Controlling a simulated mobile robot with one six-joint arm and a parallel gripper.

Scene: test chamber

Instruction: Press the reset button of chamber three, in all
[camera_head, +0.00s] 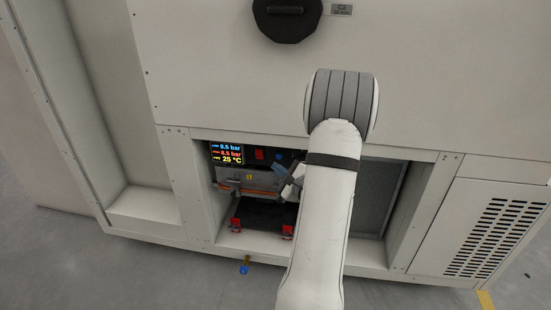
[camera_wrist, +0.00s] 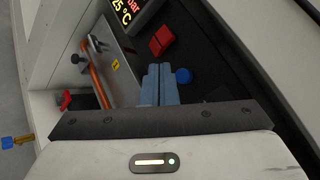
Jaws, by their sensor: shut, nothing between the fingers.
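In the head view, a red control (camera_head: 259,154) and a blue round button (camera_head: 278,156) sit on a dark panel inside the open bay of a large pale cabinet. The wrist view shows the red block-like control (camera_wrist: 161,40) and the blue button (camera_wrist: 183,75) larger. My gripper (camera_head: 295,178) is inside the bay, just below the blue button. In the wrist view its fingers (camera_wrist: 159,72) are together and empty, their tips left of the blue button; I cannot tell whether they touch the panel.
A display (camera_head: 228,152) reading bar values and 25 °C is left of the controls. Below it are a metal box with an orange pipe (camera_head: 248,190) and red clamps (camera_head: 236,225). Bay walls and a mesh panel (camera_head: 374,195) bound the space. A blue-tipped fitting (camera_head: 244,269) protrudes below.

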